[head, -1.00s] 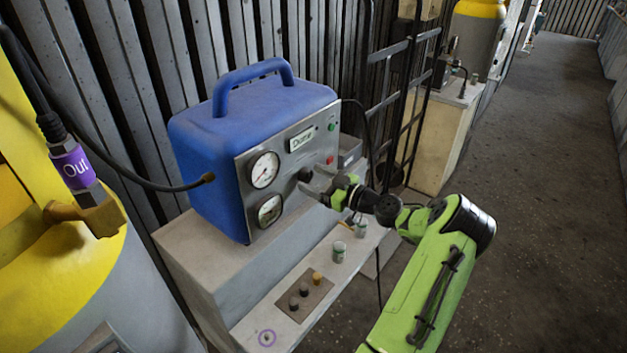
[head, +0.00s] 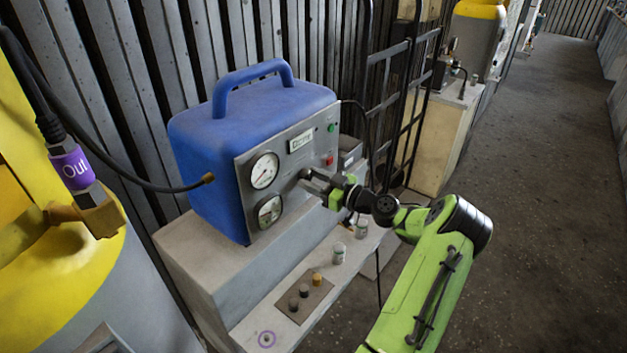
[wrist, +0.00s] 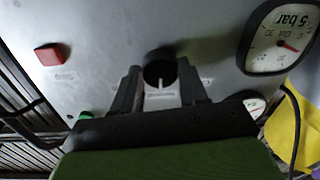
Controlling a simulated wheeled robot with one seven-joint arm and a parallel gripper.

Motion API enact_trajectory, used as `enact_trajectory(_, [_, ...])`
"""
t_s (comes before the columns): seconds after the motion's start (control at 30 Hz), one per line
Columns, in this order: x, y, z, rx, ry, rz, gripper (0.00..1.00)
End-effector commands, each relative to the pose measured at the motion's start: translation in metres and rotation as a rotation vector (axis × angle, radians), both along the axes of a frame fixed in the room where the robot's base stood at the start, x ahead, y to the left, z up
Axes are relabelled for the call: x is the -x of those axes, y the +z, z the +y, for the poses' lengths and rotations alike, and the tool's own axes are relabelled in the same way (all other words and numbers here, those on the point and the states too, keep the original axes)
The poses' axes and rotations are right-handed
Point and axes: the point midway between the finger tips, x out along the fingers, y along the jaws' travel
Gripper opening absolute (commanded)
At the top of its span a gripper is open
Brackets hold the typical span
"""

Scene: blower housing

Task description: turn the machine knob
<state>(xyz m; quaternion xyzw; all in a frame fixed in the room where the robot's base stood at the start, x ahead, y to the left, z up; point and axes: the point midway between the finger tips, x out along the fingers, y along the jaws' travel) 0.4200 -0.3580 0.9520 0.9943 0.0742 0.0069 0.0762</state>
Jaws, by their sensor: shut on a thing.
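The blue machine (head: 215,150) stands on a pale plinth, its grey metal front panel facing right. Its round black knob (wrist: 159,66) sits on that panel and carries a white mark that points down in the wrist view. My gripper (wrist: 160,88) is at the knob, its two grey fingers on either side of it, shut on it. In the head view my gripper (head: 312,180) reaches the panel from the right, and its fingers mostly hide the knob there.
The panel has two dial gauges (head: 264,171), a small display (head: 300,142), a red button (head: 329,160) and a green button (head: 332,127). Below, a ledge holds small jars (head: 339,253) and a plate of small knobs (head: 304,297). Floor at right is clear.

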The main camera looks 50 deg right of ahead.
Motion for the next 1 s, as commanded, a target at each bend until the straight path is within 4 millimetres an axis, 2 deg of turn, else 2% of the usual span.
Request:
enact_trajectory(0.27, [0.0001, -0.0008, 0.0001, -0.170, 0.000, 0.014, 0.12])
enact_trajectory(1.0, [0.0002, -0.0009, 0.0001, -0.824, 0.000, 0.071, 0.12])
